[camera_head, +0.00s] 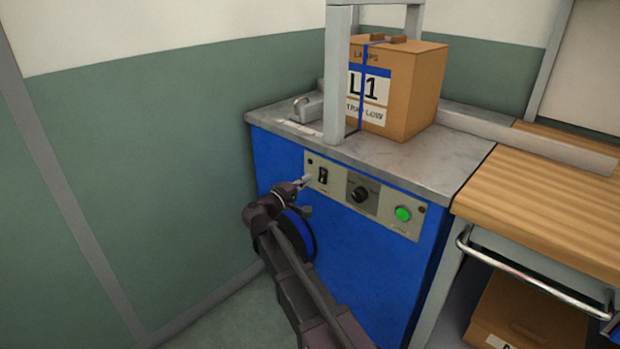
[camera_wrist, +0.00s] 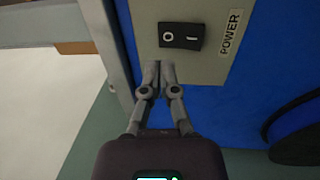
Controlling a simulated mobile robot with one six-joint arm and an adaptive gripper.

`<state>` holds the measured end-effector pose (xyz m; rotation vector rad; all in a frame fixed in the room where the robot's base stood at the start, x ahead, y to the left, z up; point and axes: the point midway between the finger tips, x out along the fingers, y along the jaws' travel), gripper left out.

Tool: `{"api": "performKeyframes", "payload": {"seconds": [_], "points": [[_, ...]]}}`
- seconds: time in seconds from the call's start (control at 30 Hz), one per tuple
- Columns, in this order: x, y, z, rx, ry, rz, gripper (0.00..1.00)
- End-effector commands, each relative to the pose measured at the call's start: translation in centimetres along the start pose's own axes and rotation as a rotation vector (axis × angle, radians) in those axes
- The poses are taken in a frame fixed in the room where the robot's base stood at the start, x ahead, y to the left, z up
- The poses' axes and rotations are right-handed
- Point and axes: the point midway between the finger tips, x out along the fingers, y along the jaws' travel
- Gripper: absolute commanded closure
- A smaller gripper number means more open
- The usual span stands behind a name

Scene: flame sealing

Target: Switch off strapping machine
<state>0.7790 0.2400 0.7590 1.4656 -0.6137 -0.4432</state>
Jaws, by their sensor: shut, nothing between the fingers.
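The strapping machine (camera_head: 345,255) is a blue cabinet with a grey metal top. Its beige control panel (camera_head: 384,212) carries a black rocker power switch (camera_head: 323,175), a black knob (camera_head: 360,194) and a lit green button (camera_head: 403,214). In the wrist view the power switch (camera_wrist: 181,36) shows O on the left and I on the right, beside the word POWER. My gripper (camera_head: 305,181) is shut and empty at the panel's left end. In the wrist view the closed fingertips of my gripper (camera_wrist: 160,66) are just below the switch; whether they touch the panel is unclear.
A cardboard box (camera_head: 415,90) labelled L1 with a blue strap stands in the machine's grey arch (camera_head: 339,75). A wooden bench (camera_head: 550,180) with a metal rail (camera_head: 530,275) is at the right. A green and white wall is at the left.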

Motion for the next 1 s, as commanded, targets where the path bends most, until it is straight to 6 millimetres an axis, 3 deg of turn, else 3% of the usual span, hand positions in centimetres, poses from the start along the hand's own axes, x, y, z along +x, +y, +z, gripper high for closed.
{"api": "performKeyframes", "payload": {"seconds": [0.5,0.7,1.0], "points": [[-7.6,1.9,0.2,-0.001,-0.001,0.0,1.0],[-9.0,2.2,0.2,-0.001,-0.002,0.0,1.0],[-9.3,2.2,0.1,-0.001,-0.002,0.0,1.0]]}}
